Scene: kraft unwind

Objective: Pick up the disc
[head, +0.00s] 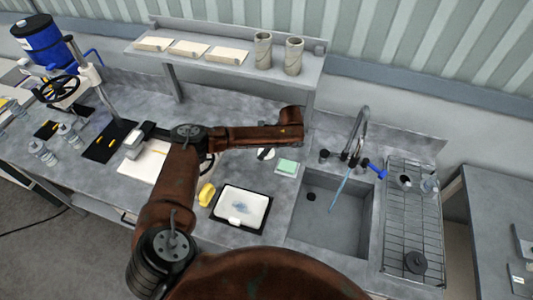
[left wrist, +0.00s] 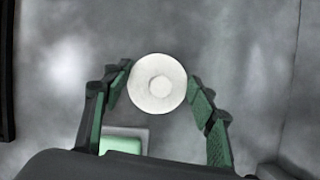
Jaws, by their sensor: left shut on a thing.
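The disc (left wrist: 158,84) is round and white with a paler raised centre. In the left wrist view it sits between the two fingertips of my left gripper (left wrist: 159,76), which touch it on both sides. In the head view part of a white round thing (head: 265,154), probably the disc, shows just below my left forearm. My left gripper is mostly hidden behind the arm there. Whether the disc is lifted off the bench is hard to tell. My right gripper is in neither view.
A black tray with a white sheet (head: 240,207) and a yellow thing (head: 206,194) lie nearer. A shelf (head: 225,55) with two cups stands behind.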

